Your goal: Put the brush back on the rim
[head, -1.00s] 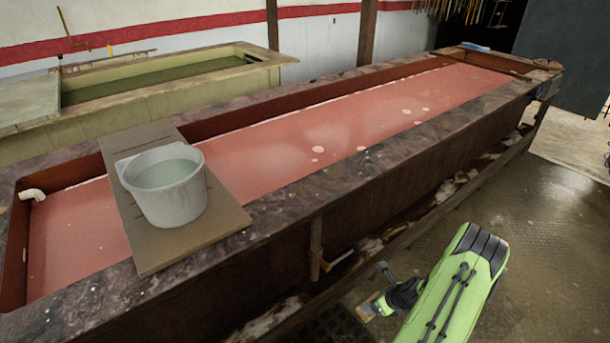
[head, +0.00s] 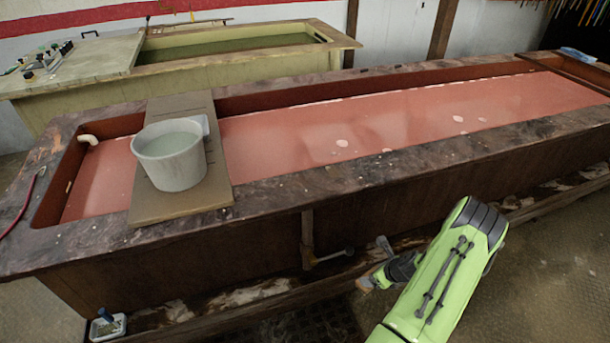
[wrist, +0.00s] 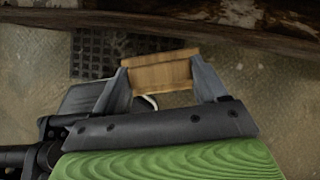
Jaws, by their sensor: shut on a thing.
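My gripper (wrist: 165,82) is shut on the brush, whose wooden block (wrist: 160,72) spans the gap between the two fingers in the wrist view. In the head view my gripper (head: 378,262) is low at the front side of the long trough, below its top edge. A small tan end of the brush (head: 364,285) shows beside the fingers. The bristles cannot be made out. The rim (head: 300,188) is the wide, dark, mottled top edge of the trough of reddish liquid. The brush is apart from it.
A grey bucket (head: 172,156) stands on a board (head: 150,208) across the trough's left end. A wooden ledge (head: 300,300) runs low along the front, with a pipe (head: 330,257) above it. A small tray (head: 107,328) is at lower left. The front rim right of the board is clear.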

